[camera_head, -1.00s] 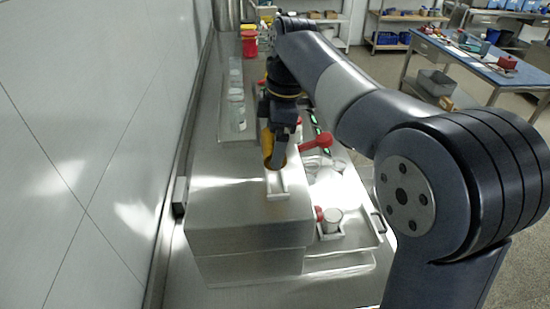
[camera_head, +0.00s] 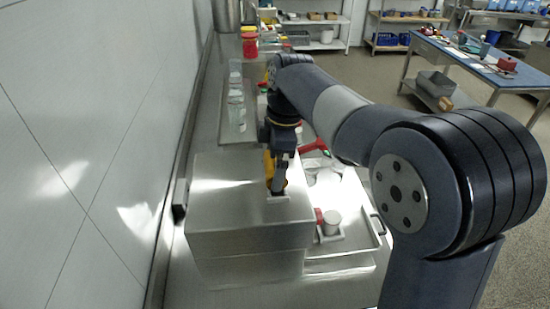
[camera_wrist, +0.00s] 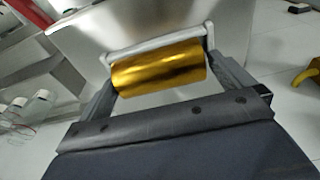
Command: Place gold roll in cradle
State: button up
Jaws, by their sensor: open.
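The gold roll (camera_wrist: 160,73) lies crosswise between the two fingers of my gripper (camera_wrist: 162,80) in the wrist view. The jaws are open, with one finger beside each end of the roll. A white bar of the cradle (camera_wrist: 155,45) runs along the roll's far side. In the head view a small white edge of the cradle (camera_head: 277,199) shows on top of the steel box, just in front of my gripper (camera_head: 279,188). The roll's yellow side (camera_head: 268,164) shows partly beside the finger. Its seating in the cradle is hidden.
The steel box (camera_head: 235,215) stands against the left wall. To its right, a tray holds a white cup (camera_head: 332,222) and a red-handled part (camera_head: 313,147). Glass jars (camera_head: 236,105) and a red container (camera_head: 250,45) stand behind. A yellow part (camera_wrist: 308,73) shows at the wrist view's right.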

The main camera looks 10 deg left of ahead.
notch_tip(320, 180, up, 12)
jog(key=d, duration=0.1)
jog(key=shift+w+d, duration=0.25)
jog(key=shift+d, duration=0.1)
jog(key=shift+s+f, duration=0.1)
